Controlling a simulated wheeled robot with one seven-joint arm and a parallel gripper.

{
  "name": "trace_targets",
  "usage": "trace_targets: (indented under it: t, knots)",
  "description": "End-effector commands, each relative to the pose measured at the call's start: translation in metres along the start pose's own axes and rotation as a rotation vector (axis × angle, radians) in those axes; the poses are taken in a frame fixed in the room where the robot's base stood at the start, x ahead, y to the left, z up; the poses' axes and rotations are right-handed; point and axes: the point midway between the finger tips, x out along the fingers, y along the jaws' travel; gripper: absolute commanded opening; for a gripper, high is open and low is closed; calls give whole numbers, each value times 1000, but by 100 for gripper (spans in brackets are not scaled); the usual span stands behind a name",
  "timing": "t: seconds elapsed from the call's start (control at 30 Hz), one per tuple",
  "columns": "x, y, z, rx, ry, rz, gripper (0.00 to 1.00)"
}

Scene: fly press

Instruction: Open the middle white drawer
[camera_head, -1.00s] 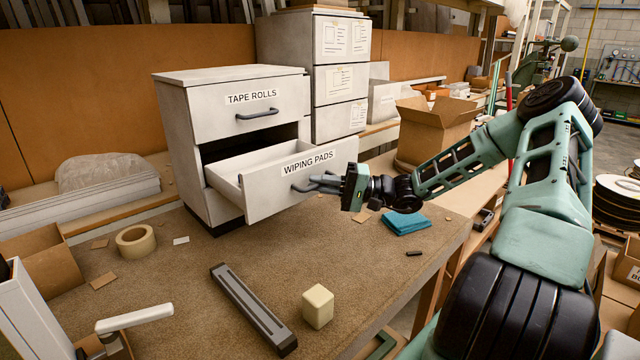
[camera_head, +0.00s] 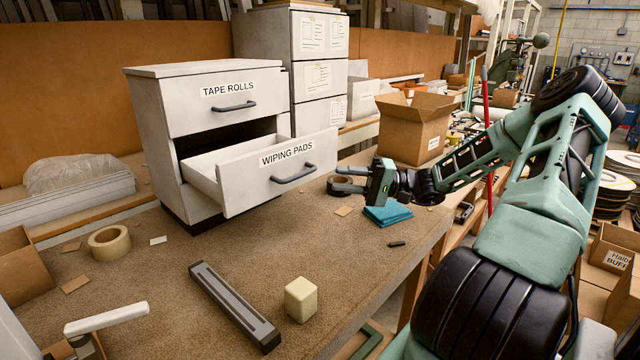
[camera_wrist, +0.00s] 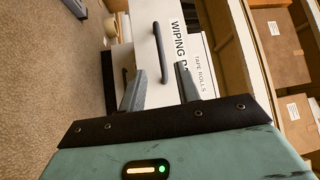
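The white WIPING PADS drawer (camera_head: 250,185), below the TAPE ROLLS drawer (camera_head: 215,100) of the white cabinet (camera_head: 152,120), stands pulled well out. The drawer above is closed. The dark bar handle (camera_head: 293,174) of the open drawer is free. My gripper (camera_head: 335,182) is to the right of the handle, apart from it, with its fingers toward the drawer front. In the wrist view my gripper (camera_wrist: 160,70) has its two fingers spread with nothing between them. The handle (camera_wrist: 163,53) lies beyond the fingertips there, beside the WIPING PADS label.
On the bench lie a tape roll (camera_head: 109,242), a dark grey bar (camera_head: 234,306), a cream block (camera_head: 300,299) and a folded blue cloth (camera_head: 388,213). A cardboard box (camera_head: 412,130) stands behind my gripper. The bench in front of the drawer is mostly clear.

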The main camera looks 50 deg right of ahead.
Motion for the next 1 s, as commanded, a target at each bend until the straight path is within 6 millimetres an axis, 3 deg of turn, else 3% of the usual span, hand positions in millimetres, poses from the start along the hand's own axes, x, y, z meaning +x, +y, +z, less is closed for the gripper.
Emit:
trace_targets:
  t: [0.1, 0.33, 1.0]
  knots:
    - [-28, 3, 0, -2, 3, 2, 33]
    - [-60, 1, 0, -1, 2, 2, 33]
    - [-67, 0, 0, 1, -1, 0, 33]
